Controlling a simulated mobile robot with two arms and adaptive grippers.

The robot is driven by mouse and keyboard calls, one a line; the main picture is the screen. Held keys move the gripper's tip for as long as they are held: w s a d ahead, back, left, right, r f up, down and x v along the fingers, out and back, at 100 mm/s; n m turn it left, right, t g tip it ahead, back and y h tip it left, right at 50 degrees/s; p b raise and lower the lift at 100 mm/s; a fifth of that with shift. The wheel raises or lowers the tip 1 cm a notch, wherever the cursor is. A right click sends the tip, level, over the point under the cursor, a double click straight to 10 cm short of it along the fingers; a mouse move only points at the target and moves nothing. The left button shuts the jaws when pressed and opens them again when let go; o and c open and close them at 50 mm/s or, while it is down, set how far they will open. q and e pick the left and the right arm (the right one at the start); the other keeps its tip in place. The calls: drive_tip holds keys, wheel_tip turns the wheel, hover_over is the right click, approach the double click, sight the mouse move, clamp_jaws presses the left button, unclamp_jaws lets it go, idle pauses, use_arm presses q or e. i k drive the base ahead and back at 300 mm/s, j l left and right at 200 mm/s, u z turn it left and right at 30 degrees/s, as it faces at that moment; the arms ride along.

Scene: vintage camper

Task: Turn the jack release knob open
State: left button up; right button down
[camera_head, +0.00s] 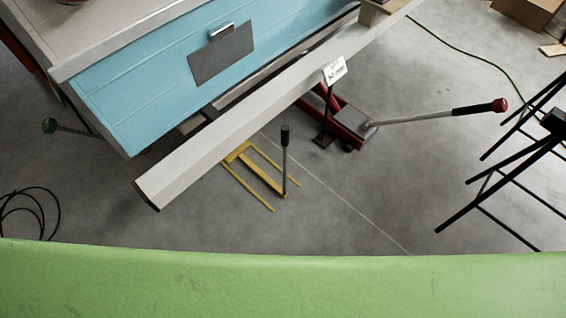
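A red floor jack (347,128) stands on the concrete floor, partly under the long pale bumper beam (240,122) of the teal camper (150,85). Its long metal handle (415,118) points right, with a black grip (471,109) and a red knob (500,105) at the end. I cannot tell from this view whether that red end is the release knob, or how far it is turned. Neither of my grippers shows in the head view.
A yellow frame (262,175) with an upright black-gripped lever (285,150) stands before the beam. A small white sign (334,70) stands by the jack. Black metal legs (505,165) stand at right. A black cable (35,210) lies at left. Floor between frame and legs is clear.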

sight(500, 105)
drive_tip(key=z, duration=1.5)
